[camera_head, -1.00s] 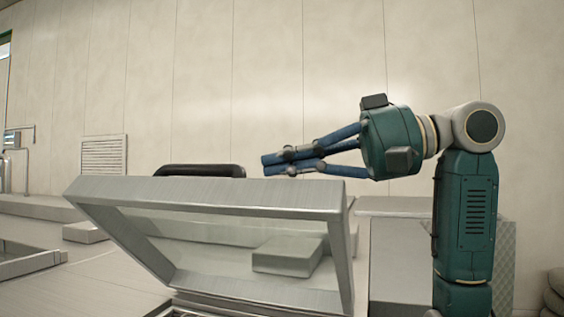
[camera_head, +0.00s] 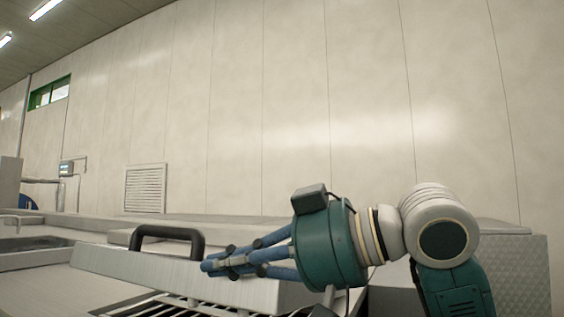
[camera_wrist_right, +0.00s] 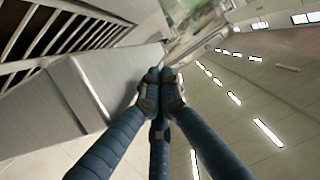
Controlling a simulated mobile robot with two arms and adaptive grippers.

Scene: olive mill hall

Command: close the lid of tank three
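A metal lid (camera_head: 130,266) with a black handle (camera_head: 167,238) spans the lower left and middle of the head view. No tank number is legible. My right gripper (camera_head: 208,266) lies across the lid's right part, just right of the handle. Its blue fingers are drawn together and hold nothing; the wrist view shows the tips (camera_wrist_right: 160,76) meeting beside the lid (camera_wrist_right: 85,88). Whether they touch the lid is unclear. My right gripper hides part of the lid. My left gripper is not in view.
A slatted grate (camera_head: 165,306) lies under the lid and also shows in the wrist view (camera_wrist_right: 50,38). A metal counter with a recessed basin (camera_head: 35,250) is at left. A pale panelled wall (camera_head: 270,120) with a vent (camera_head: 145,188) stands behind.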

